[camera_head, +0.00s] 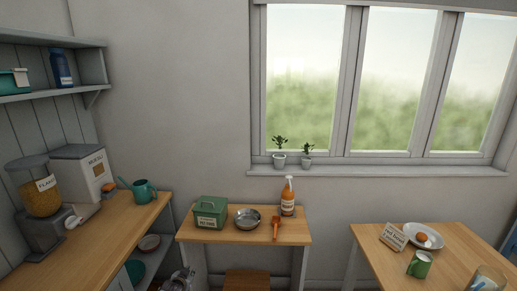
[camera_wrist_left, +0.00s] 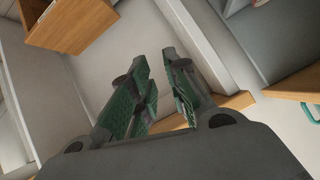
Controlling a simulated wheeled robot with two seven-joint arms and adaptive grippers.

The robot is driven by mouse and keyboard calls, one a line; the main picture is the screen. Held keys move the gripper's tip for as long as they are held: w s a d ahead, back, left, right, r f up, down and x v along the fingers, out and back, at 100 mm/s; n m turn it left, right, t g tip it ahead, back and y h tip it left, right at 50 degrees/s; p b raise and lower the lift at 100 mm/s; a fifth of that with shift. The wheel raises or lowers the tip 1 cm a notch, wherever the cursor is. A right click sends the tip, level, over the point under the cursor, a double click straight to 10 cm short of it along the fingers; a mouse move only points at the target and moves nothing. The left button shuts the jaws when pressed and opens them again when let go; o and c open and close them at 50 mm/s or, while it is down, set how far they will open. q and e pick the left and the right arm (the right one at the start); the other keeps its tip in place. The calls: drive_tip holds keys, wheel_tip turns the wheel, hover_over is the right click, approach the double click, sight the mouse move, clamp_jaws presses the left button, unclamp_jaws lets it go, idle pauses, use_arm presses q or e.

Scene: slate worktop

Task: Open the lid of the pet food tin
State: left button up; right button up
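The pet food tin (camera_head: 210,214) is a green box with a pale label. It stands at the left end of the small middle wooden table, and its lid looks closed. My left gripper (camera_head: 179,278) shows at the bottom edge of the head view, low and in front of the tin, well apart from it. In the left wrist view the left gripper (camera_wrist_left: 158,62) has its two green-padded fingers apart with nothing between them. The tin does not show in that view. My right gripper is in neither view.
A metal bowl (camera_head: 248,218) stands right beside the tin, with an orange scoop (camera_head: 276,229) and a sauce bottle (camera_head: 288,197) farther right. A left counter (camera_head: 105,236) holds dispensers and a teal watering can (camera_head: 144,191). A stool (camera_head: 247,281) is under the table front.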

use_arm(q)
drive_tip(key=s+d+f+g, duration=0.1)
drive_tip(key=s+f+g, duration=0.2)
drive_tip(key=s+f, duration=1.05)
drive_tip(key=s+d+f+g, duration=0.1)
drive_tip(key=s+f+g, duration=0.1)
drive_tip(key=s+f, duration=1.2)
drive_tip(key=s+d+f+g, duration=0.1)
drive_tip(key=s+f, duration=0.1)
drive_tip(key=s, duration=1.1)
drive_tip(key=s+d+f+g, duration=0.1)
drive_tip(key=s+f+g, duration=0.1)
drive_tip(key=s, duration=1.2)
drive_tip(key=s+d+f+n+g, duration=0.1)
drive_tip(key=s+f, duration=0.2)
drive_tip(key=s, duration=1.1)
drive_tip(key=shift+d+g+h, duration=0.3)
drive_tip(key=shift+d+g, duration=0.1)
drive_tip(key=shift+o, duration=0.2)
